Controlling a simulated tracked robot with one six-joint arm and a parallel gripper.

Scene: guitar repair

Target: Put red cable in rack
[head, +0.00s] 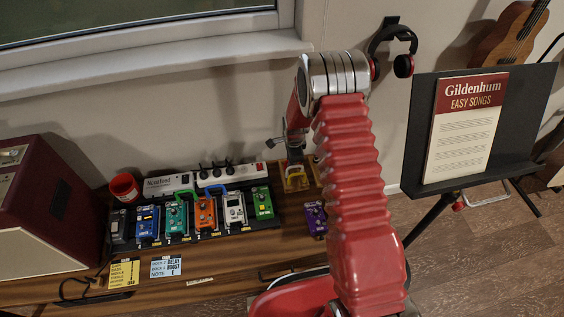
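My red arm reaches from the lower middle toward the wall, and my gripper (294,158) points down over the back right end of the wooden bench. It is small and dark here, so I cannot tell whether its fingers are open or hold anything. A small yellow-brown object (297,181) is at or just below the fingertips; I cannot tell what it is or whether they touch. I cannot make out a red cable or a rack for certain; my arm hides part of the bench's right side.
A pedalboard (262,223) with several colored pedals fills the bench's middle, a white power strip (172,184) behind it. A red cup-like object (124,187) stands left, by a maroon amplifier (48,205). A purple pedal (315,218) sits near my arm. A music stand (419,150) stands right.

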